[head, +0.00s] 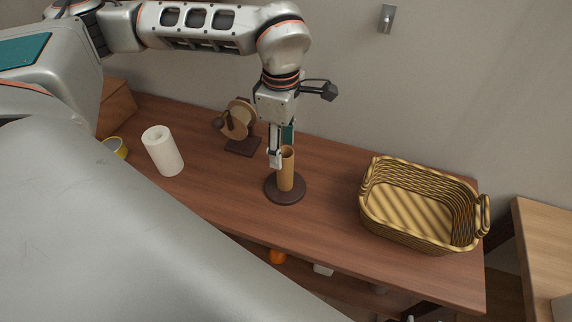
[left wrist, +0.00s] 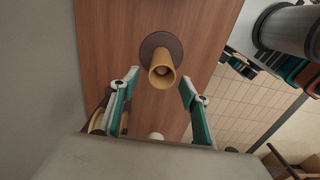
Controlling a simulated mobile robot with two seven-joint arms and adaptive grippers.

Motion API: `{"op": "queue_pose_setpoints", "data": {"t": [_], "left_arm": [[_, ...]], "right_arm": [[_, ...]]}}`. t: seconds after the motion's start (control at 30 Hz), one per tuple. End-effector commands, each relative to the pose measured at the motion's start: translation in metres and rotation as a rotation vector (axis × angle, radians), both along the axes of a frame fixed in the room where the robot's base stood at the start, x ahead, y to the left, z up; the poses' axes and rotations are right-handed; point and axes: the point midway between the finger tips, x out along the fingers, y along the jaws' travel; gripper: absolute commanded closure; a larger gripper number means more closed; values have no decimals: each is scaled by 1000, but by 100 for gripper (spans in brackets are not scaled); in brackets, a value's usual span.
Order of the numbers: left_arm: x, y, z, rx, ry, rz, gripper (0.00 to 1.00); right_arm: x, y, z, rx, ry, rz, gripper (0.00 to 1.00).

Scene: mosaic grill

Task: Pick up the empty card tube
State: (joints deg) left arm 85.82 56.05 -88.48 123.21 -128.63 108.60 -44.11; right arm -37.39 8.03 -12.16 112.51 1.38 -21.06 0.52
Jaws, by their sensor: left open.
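The empty card tube (head: 286,172) is a tan, open-ended cylinder. It stands upright on a dark round base (head: 284,196) on the wooden table. In the left wrist view the tube (left wrist: 162,72) points its open end toward the camera, with the dark base (left wrist: 153,43) behind it. My left gripper (head: 281,156) points down at the tube's top end. Its fingers (left wrist: 160,82) are open and spread, one on each side of the tube's end in the wrist view. A clear gap shows on both sides there. My right gripper is in neither view.
A white paper roll (head: 162,151) stands left on the table (head: 235,203), near a yellow roll (head: 115,148). A wooden object on a dark stand (head: 242,146) is behind the gripper. A wicker basket (head: 372,214) stands at right. The wall is close behind.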

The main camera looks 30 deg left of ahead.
Motion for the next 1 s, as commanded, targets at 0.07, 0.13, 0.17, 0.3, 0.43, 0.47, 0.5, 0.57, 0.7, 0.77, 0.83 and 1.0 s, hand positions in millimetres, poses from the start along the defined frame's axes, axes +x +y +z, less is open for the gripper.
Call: {"op": "queue_pose_setpoints", "data": {"t": [0.07,0.13,0.17,0.3,0.43,0.47,0.5,0.57,0.7,0.77,0.83,1.0], "left_arm": [[-1,-3,-10,1,2,-3,54],[-2,-6,-21,0,4,-2,54],[-1,-7,-25,0,3,-3,54],[-1,-8,-42,0,2,-1,54],[-1,-7,-48,0,1,-1,54],[-1,-7,-48,0,1,-1,54],[-1,-7,-48,-1,0,-1,54],[-1,-7,-48,-1,0,-1,54],[-1,-7,-48,-1,0,-1,72],[-1,-7,-48,-1,0,-1,86],[-1,-7,-48,-1,0,-1,86],[-1,-7,-48,-1,0,-1,86]], "right_arm": [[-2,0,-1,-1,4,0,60],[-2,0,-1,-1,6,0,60],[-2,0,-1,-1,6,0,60],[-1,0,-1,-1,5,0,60],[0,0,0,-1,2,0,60],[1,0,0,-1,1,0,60],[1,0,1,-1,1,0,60],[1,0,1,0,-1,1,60],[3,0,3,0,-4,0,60],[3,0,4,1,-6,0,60],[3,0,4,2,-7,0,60],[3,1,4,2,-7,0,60]]}}
